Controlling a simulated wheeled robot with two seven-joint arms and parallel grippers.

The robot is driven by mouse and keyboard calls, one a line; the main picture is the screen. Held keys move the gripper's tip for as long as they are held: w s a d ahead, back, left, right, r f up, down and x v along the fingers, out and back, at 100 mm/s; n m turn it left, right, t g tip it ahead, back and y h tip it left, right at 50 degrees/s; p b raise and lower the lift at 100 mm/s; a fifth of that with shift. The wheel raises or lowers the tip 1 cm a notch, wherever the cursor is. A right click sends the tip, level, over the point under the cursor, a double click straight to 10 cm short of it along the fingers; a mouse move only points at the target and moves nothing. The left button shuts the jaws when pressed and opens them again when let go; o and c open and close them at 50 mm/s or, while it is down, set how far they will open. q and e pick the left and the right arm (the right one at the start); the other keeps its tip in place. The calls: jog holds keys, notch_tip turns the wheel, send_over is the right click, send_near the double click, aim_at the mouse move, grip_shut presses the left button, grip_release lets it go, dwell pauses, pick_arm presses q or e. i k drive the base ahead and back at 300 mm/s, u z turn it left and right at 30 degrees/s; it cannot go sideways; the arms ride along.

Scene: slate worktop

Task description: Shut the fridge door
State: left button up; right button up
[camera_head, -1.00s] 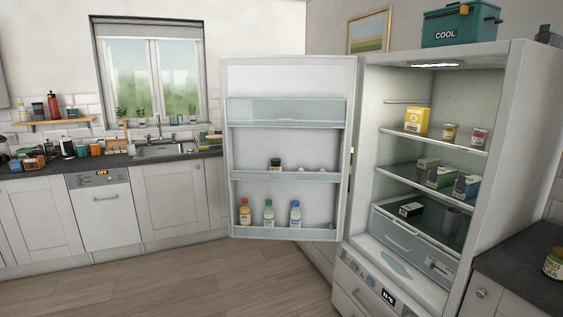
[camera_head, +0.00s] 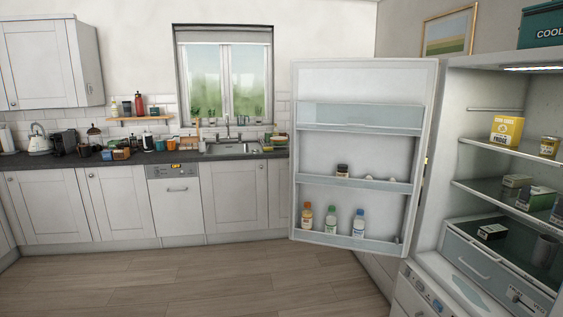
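The fridge (camera_head: 441,180) stands at the right, partly cut off by the picture's edge. Its door (camera_head: 357,87) is swung wide open to the left, hinged at the fridge's left side, with its inner face and shelves towards me. Several bottles stand in the lowest door shelf, among them an orange one (camera_head: 307,216), a green-capped one (camera_head: 331,220) and a blue-capped one (camera_head: 358,223). A small jar (camera_head: 342,170) sits in the middle door shelf. Inside the fridge are a yellow box (camera_head: 507,130), cans, cartons and a drawer. Neither of my grippers shows.
Wooden floor (camera_head: 180,283) lies clear in front of the door and cabinets. A worktop (camera_head: 50,160) with a kettle and several small items runs along the back wall, with a dishwasher (camera_head: 176,205) below. A teal cool box (camera_head: 542,28) sits on the fridge.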

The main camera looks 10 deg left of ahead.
aim_at(396, 93)
jog(key=u, duration=0.8)
jog(key=i, duration=5.6)
jog(key=z, duration=1.75)
jog(key=i, duration=0.95)
jog(key=z, duration=2.8)
